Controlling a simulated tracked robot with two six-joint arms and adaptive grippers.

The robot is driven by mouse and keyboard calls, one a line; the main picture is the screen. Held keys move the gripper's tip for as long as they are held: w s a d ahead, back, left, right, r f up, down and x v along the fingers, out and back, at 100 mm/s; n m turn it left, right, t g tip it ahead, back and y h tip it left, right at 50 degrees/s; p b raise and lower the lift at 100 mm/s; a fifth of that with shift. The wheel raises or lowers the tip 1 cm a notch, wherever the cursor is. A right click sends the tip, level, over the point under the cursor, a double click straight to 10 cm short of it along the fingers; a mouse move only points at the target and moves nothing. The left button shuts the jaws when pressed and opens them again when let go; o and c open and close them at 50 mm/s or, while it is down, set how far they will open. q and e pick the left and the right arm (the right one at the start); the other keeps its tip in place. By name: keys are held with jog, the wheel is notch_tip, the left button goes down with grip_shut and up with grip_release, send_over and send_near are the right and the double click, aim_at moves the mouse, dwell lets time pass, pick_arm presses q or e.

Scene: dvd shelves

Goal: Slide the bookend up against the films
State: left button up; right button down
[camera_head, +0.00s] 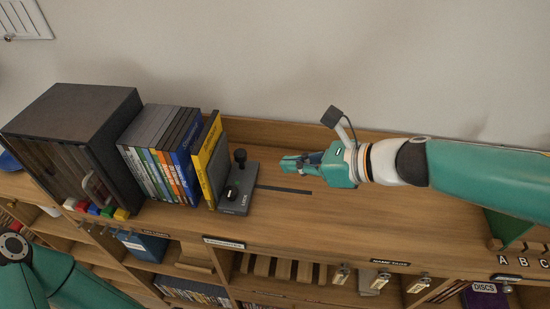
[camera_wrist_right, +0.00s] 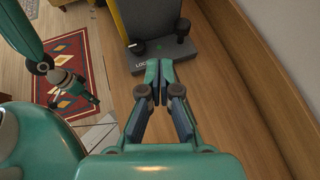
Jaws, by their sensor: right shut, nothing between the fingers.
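The films (camera_head: 160,165) are a row of upright cases beside a dark box. A yellow panel (camera_head: 206,148) stands at their right end, with a narrow gap to the blue case. The grey bookend (camera_head: 236,200) has a flat base marked LOCK and black knobs, and adjoins the yellow panel. It also shows at the top of the right wrist view (camera_wrist_right: 168,57). My right gripper (camera_head: 284,164) is shut and empty, right of the bookend; its fingertips (camera_wrist_right: 159,66) point at the base, and contact is unclear. My left gripper (camera_wrist_right: 92,97) is small and far off in the wrist view.
A dark box (camera_head: 75,140) stands left of the films with coloured blocks at its front. A dark strip (camera_head: 285,190) runs along the wooden top right of the bookend. The wall (camera_head: 350,60) is behind. Labelled cubbies and hanging tags are below the front edge.

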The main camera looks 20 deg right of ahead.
jog(key=w+d+n+g+y, duration=0.1)
jog(key=w+d+n+g, duration=0.1)
jog(key=w, duration=0.1)
jog(key=p, duration=0.1)
send_near(236, 170)
jog(key=shift+w+d+r, duration=0.1)
jog(key=shift+d+r, duration=0.3)
jog(key=shift+d, duration=0.25)
jog(key=shift+w+a+p, duration=0.65)
jog(key=shift+w+a, duration=0.15)
jog(key=shift+a, duration=0.25)
jog(key=shift+w+a+f, duration=0.2)
jog(key=shift+w+a, duration=0.3)
jog(key=shift+a, duration=0.15)
